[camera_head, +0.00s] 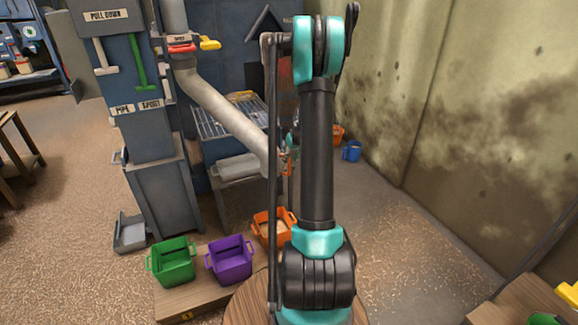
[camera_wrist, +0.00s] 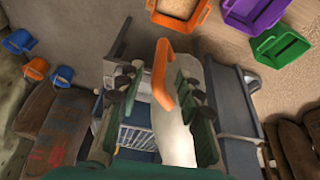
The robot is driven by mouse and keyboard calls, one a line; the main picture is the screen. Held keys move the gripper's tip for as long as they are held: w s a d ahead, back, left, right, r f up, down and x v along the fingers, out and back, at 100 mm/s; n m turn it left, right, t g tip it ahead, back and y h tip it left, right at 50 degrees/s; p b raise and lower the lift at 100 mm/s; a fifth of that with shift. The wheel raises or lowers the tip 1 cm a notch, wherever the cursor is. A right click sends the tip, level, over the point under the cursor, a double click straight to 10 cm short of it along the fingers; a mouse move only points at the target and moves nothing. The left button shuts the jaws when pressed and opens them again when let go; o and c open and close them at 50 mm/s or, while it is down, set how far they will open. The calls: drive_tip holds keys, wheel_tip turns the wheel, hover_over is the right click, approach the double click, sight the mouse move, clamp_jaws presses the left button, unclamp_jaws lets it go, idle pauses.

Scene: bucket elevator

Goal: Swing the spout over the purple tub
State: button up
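The spout (camera_head: 228,112) is a pale grey pipe slanting down to the right in the head view. Its lower end points toward the orange tub (camera_head: 284,232). An orange handle (camera_wrist: 161,76) on the spout shows in the wrist view. My gripper (camera_wrist: 158,88) is open, with one finger on each side of the handle and visible gaps between. In the head view my arm partly hides the gripper and the spout's end. The purple tub (camera_head: 231,262) stands left of the orange tub, and it also shows in the wrist view (camera_wrist: 255,12).
A green tub (camera_head: 173,264) stands left of the purple one on a wooden board (camera_head: 190,297). Levers, one green (camera_head: 138,65), hang on the grey machine column (camera_head: 148,130). A blue bucket (camera_head: 352,151) stands by the stained wall. Floor at right is mostly clear.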

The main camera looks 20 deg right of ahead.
sight(289, 172)
drive_tip(key=shift+x, duration=2.7)
clamp_jaws()
